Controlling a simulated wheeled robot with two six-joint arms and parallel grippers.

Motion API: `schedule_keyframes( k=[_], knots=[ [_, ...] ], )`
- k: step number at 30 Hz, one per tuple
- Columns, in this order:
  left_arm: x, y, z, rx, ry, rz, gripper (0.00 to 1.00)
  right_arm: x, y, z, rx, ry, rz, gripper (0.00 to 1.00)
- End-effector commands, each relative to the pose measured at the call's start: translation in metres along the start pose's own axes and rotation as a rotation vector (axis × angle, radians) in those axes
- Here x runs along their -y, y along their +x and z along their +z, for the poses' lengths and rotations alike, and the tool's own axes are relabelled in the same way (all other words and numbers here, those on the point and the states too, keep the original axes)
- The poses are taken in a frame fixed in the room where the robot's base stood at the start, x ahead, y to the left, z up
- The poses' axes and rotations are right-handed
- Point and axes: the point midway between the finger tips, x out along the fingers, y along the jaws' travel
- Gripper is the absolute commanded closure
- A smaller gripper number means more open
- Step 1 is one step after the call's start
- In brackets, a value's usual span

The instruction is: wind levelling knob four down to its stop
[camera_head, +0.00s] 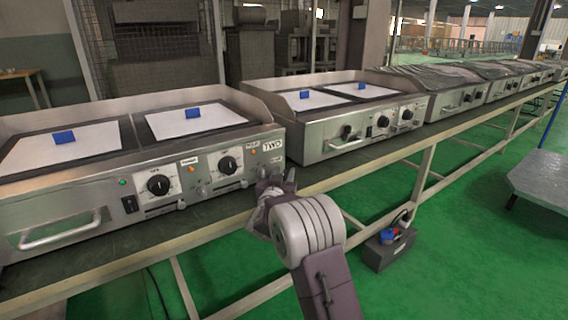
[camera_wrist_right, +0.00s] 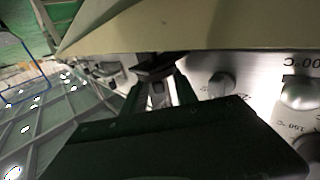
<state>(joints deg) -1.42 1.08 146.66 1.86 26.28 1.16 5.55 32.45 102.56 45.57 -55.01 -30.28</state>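The near griddle (camera_head: 215,165), labelled TWO, has a steel front panel with black dials (camera_head: 228,165) and small metal knobs (camera_head: 203,190) along it. I cannot tell which is levelling knob four. My right gripper (camera_head: 268,182) is at the panel's right end, low by the corner; its fingertips are partly hidden by the wrist. In the right wrist view its dark fingers (camera_wrist_right: 160,90) stand apart with a small dark and grey part between them, just under the griddle's edge. Contact is unclear. A round metal knob (camera_wrist_right: 222,85) is beside them. My left gripper is not in view.
More griddles (camera_head: 350,120) stand along the long dark bench (camera_head: 320,178) to the right. Blue blocks (camera_head: 192,111) sit on white sheets on the plates. A dark box (camera_head: 388,250) is on the green floor below. A grey table (camera_head: 545,178) is at right.

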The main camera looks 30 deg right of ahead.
Motion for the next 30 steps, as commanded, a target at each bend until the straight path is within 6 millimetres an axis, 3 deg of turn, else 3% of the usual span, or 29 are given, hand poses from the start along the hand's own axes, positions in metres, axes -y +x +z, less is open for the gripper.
schedule_keyframes(
  k=[8, 9, 12, 13, 23, 30],
  knots=[
    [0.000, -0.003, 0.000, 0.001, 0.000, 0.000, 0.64, 0.000, 0.004, 0.002, 0.000, -0.001, -0.001, 0.65],
    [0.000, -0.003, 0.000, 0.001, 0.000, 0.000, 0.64, 0.000, 0.004, 0.002, 0.000, -0.001, -0.001, 0.68],
    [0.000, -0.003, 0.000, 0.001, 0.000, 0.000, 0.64, 0.000, 0.004, 0.002, 0.000, -0.001, -0.001, 0.96],
    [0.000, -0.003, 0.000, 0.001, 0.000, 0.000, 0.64, 0.000, 0.004, 0.002, 0.000, -0.001, -0.001, 1.00],
    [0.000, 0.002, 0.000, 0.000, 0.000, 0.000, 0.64, -0.001, 0.004, 0.003, -0.001, -0.001, -0.022, 1.00],
    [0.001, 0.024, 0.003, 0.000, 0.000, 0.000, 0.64, -0.002, 0.004, 0.006, -0.002, -0.002, -0.143, 1.00]
  ],
)
